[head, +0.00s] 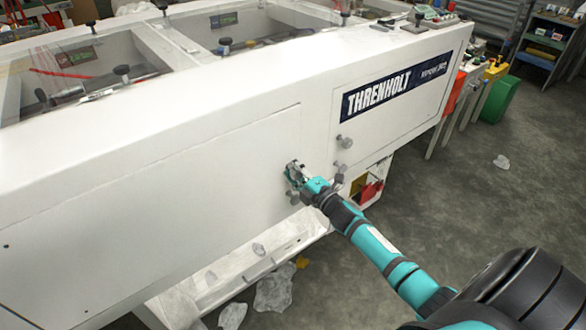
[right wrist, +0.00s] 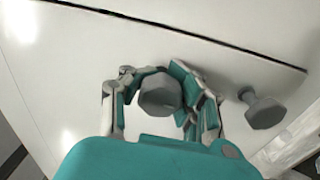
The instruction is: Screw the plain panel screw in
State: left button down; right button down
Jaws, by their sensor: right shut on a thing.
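My right gripper (head: 297,176) is at the white side panel (head: 215,155) of the long machine, near the panel's lower right part. In the right wrist view, its teal and grey fingers (right wrist: 165,100) are shut on a grey knob-headed panel screw (right wrist: 158,95), with the head between them. The shank of this screw is hidden behind its head, so I cannot tell how deep it sits. A second grey screw (right wrist: 263,108) stands out from the white surface to the right, apart from the fingers. My left gripper is not in view.
More grey screws (head: 345,141) stick out to the right of my gripper, below the THRENHOLT label (head: 395,90). Another knob (head: 293,197) shows just below the gripper. Crumpled clear film (head: 273,288) lies under the machine. The floor at the right is mostly clear.

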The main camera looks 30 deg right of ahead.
jog(key=m+p, duration=0.1)
jog(key=m, duration=0.3)
jog(key=shift+m, duration=0.3)
jog(key=m+p, duration=0.1)
jog(key=m, duration=0.4)
jog(key=shift+f, duration=0.1)
jog(key=m+p, duration=0.1)
jog(key=m, duration=0.8)
jog(key=shift+m, duration=0.3)
jog(key=m, duration=0.4)
jog(key=shift+a+f+b, duration=0.1)
jog(key=shift+b, duration=0.3)
jog(key=m+b, duration=0.1)
jog(key=m, duration=0.3)
jog(key=m+b, duration=0.1)
jog(key=m, duration=0.3)
jog(key=shift+b, duration=0.4)
jog(key=shift+m+b, duration=0.75)
jog(key=shift+m, duration=1.25)
